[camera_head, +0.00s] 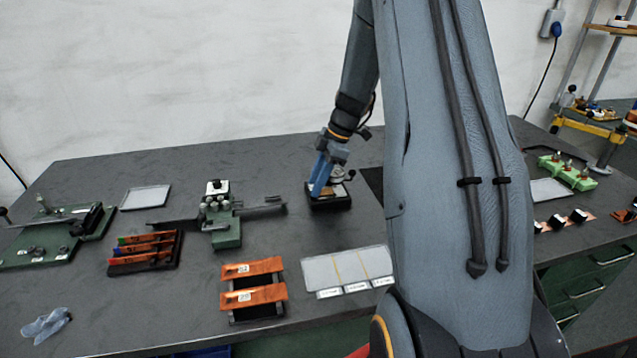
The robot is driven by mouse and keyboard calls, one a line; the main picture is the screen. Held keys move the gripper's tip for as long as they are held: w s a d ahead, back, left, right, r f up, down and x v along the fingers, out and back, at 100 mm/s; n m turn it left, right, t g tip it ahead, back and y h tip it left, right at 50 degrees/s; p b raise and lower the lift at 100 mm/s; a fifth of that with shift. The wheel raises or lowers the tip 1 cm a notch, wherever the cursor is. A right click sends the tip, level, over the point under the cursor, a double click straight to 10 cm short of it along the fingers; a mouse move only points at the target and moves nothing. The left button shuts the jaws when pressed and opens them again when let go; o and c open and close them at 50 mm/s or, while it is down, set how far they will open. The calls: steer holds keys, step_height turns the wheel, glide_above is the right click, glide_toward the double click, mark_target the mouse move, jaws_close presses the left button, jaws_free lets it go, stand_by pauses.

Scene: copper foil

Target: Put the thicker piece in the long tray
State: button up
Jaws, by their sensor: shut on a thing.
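My gripper (322,186) is at the back middle of the bench, low over a small black-based device (330,203) with a round dial-like part. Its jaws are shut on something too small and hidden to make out. Two copper-orange pieces (252,268) with white labels lie across a black rack (258,313) at the front middle. Which piece is thicker cannot be told. A pale, flat tray (318,272) with thin orange dividing lines and several white labels lies right of the rack. A smaller pale tray (146,197) lies at the back left. I cannot tell which is the long tray.
A green-based machine (228,236) with side arms stands mid-bench. A black rack with coloured-end strips (146,250) and a green fixture (62,240) stand left. A blue-grey cloth or glove (46,325) lies front left. My arm hides the bench's right middle.

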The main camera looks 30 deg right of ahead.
steer(key=shift+w+a, duration=0.3)
steer(key=shift+a, duration=0.65)
steer(key=shift+w+a, duration=0.25)
steer(key=shift+a, duration=0.7)
steer(key=shift+r, duration=0.15)
step_height(320, 180, up, 7)
steer(key=p, duration=0.2)
steer(key=shift+p, duration=0.3)
stand_by(0.7)
